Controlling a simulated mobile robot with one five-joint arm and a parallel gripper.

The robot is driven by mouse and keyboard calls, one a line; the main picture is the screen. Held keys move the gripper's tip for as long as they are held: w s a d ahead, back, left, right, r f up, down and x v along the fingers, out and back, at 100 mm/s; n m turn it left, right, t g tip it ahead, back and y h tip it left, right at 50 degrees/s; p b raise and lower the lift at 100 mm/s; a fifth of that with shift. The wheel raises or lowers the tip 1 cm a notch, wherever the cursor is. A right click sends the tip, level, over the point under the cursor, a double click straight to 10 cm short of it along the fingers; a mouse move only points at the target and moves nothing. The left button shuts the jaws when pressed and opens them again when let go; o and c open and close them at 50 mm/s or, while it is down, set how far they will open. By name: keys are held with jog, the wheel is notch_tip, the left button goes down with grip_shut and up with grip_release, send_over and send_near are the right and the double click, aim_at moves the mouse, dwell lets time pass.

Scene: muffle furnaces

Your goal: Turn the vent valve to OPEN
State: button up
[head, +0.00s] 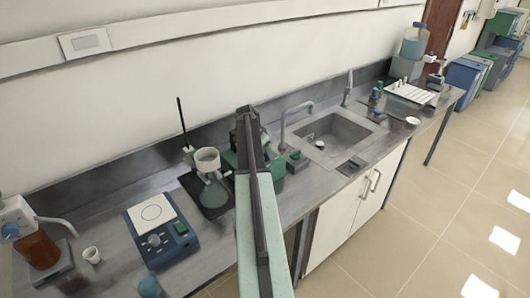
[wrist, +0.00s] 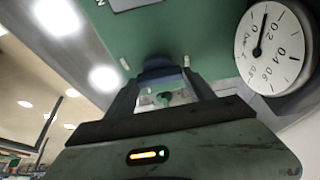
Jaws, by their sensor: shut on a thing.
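In the wrist view, the fingers of my gripper (wrist: 163,88) reach up to a green panel (wrist: 208,30) and are shut on a dark blue handle (wrist: 160,66), apparently the vent valve. The fingers hide part of the handle, so I cannot tell its exact angle. A small white mark (wrist: 187,60) is beside it, and a partly visible letter lies to its left. In the head view, my arm reaches over a green unit (head: 273,180) on the bench and hides much of it; the valve does not show there.
A round dial gauge (wrist: 274,46) is right of the handle in the wrist view. In the head view, a filter flask with a white funnel (head: 207,159) stands close left of my arm. A hotplate (head: 160,229) is farther left, and a sink (head: 335,134) is to the right.

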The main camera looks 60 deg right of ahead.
dwell(0.4)
jog(key=o, duration=1.4)
jog(key=shift+r, duration=0.1)
jog(key=p+v, duration=0.7)
jog(key=shift+w+a+r, duration=0.1)
jog(key=shift+a+r, duration=0.05)
jog(key=shift+r, duration=0.15)
